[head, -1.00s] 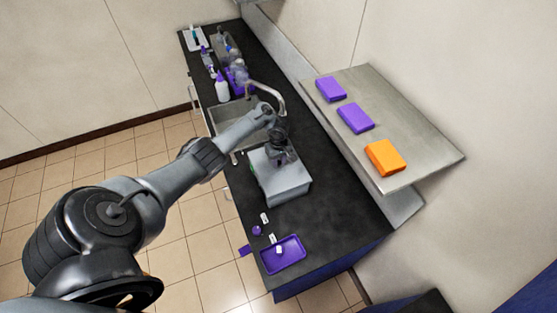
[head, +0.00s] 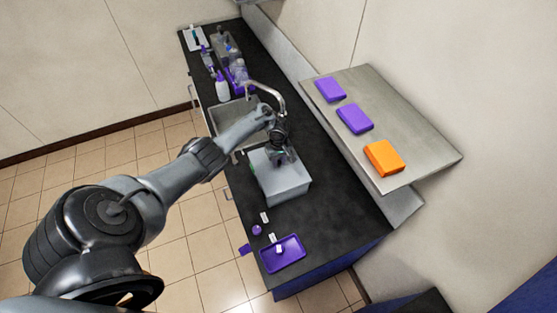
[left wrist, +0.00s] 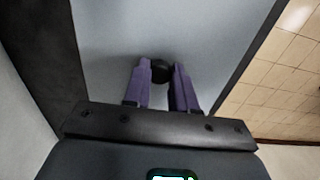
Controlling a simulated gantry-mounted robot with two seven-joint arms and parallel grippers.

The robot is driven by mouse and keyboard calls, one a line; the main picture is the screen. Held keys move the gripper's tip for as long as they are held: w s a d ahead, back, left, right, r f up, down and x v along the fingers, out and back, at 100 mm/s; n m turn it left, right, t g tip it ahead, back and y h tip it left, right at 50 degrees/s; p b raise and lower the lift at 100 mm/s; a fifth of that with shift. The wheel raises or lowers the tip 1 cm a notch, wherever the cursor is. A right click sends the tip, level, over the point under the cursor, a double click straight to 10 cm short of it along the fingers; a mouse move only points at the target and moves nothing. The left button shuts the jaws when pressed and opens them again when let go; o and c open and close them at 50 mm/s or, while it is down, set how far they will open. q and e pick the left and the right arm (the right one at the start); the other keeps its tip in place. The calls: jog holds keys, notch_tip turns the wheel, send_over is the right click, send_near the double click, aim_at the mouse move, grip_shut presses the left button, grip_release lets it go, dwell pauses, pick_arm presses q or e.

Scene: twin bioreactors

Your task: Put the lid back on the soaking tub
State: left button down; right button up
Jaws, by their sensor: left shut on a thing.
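The soaking tub (head: 288,196) is a grey box on the black counter, just in front of the sink. Its lid (head: 291,174) is a flat grey panel over the tub's top; from here I cannot tell whether it is fully seated. My left gripper (head: 284,157) reaches down onto the lid. In the left wrist view its purple fingers (left wrist: 161,85) are shut on the lid's round black knob (left wrist: 161,70), and the pale lid (left wrist: 150,30) fills the middle of the view. The inside of the tub is hidden. My right gripper is not in view.
The sink (head: 232,113) and faucet (head: 268,88) lie just behind the tub. A purple tray (head: 283,260) and small items are at the near counter end. A wall shelf (head: 423,163) with purple and orange boxes (head: 384,158) stands to the right. Bottles (head: 222,86) stand farther back.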

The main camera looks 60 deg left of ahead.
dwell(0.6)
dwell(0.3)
pick_arm(q)
jog(key=shift+p, duration=0.3)
jog(key=shift+f, duration=0.2)
dwell(0.9)
jog(key=shift+f+p, duration=0.25)
jog(key=shift+p, duration=0.15)
dwell(0.4)
dwell(0.8)
jog(key=c, duration=0.8)
grip_release()
jog(key=shift+f, duration=0.1)
